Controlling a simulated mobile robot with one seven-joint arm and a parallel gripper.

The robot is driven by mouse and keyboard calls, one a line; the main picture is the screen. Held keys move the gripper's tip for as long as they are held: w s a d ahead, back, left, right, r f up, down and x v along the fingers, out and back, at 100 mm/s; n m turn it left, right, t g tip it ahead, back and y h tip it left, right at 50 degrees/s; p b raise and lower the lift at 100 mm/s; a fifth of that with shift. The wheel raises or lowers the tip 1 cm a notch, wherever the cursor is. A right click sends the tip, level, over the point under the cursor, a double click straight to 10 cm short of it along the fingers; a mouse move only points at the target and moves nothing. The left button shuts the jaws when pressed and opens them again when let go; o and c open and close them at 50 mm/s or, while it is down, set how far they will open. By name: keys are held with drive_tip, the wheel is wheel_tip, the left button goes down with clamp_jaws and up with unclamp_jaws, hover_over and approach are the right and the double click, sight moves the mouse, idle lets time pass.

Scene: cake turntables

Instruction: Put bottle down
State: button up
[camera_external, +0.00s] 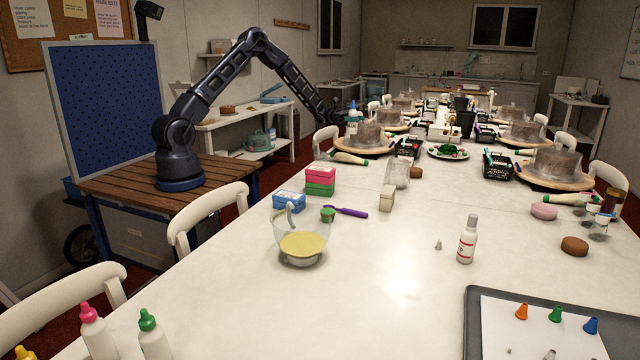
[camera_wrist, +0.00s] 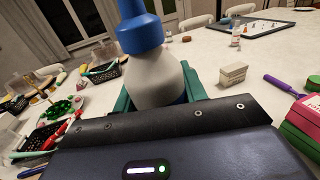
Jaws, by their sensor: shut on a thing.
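A white bottle with a blue cap (camera_wrist: 152,75) stands between the green fingers of my gripper (camera_wrist: 157,90) in the wrist view. The gripper is shut on it. In the external view my gripper (camera_external: 338,119) is at the far left side of the long white table (camera_external: 400,240), and the bottle (camera_external: 353,122) shows small beside it, about upright. The bottle's lower part is hidden by the gripper in the wrist view, so I cannot tell whether its base touches the table.
A cake turntable (camera_external: 362,147) with a covered cake is close to the bottle. A black basket (camera_external: 408,147) and a green-topped plate (camera_external: 447,152) are nearby. A beige block (camera_wrist: 232,74) and pink and green boxes (camera_external: 320,181) lie nearer. The table's near middle has free room.

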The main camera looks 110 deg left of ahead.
drive_tip(key=shift+s+a+f, duration=0.1)
drive_tip(key=shift+f, duration=0.3)
wheel_tip(320, 180, down, 19)
drive_tip(key=shift+f, duration=0.15)
idle(0.3)
drive_tip(key=o, duration=1)
drive_tip(key=shift+f, duration=0.1)
drive_tip(key=shift+o, duration=0.2)
drive_tip(key=shift+s, duration=0.15)
drive_tip(key=v, duration=1.1)
drive_tip(key=shift+s+a, duration=0.15)
drive_tip(key=shift+s, duration=0.2)
